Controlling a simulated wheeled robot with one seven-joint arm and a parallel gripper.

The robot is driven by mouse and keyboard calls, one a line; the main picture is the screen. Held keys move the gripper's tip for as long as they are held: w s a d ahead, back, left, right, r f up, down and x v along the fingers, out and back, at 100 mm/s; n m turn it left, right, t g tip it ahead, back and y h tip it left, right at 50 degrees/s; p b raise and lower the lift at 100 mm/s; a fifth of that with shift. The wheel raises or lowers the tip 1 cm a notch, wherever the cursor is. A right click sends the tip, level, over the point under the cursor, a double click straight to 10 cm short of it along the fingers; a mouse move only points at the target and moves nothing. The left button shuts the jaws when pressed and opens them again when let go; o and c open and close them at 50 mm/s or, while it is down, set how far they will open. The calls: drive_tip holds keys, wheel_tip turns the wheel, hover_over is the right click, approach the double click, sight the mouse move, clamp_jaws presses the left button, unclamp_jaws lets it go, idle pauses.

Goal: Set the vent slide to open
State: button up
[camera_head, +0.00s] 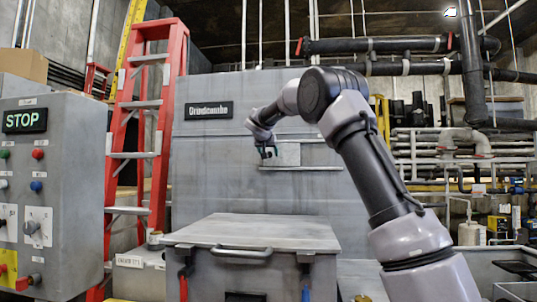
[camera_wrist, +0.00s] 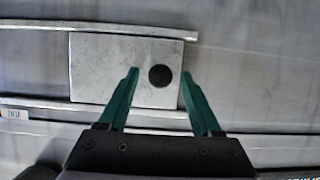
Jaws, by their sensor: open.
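The vent slide (camera_wrist: 105,70) is a pale metal plate with a round black knob (camera_wrist: 160,76) near its right end. It sits between two horizontal rails on the grey front of the machine, and it also shows in the head view (camera_head: 288,154). My gripper (camera_wrist: 160,72) is open, its two green fingers pointing at the plate. In the wrist view the knob appears between the fingertips, with a gap on each side. I cannot tell how far the tips are from the plate. In the head view my gripper (camera_head: 266,152) hides the knob.
Below stands a grey lidded bin (camera_head: 250,232) with a handle. A red ladder (camera_head: 140,130) and a STOP control box (camera_head: 40,190) are at left. Pipes fill the right.

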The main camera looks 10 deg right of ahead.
clamp_jaws()
idle(1.4)
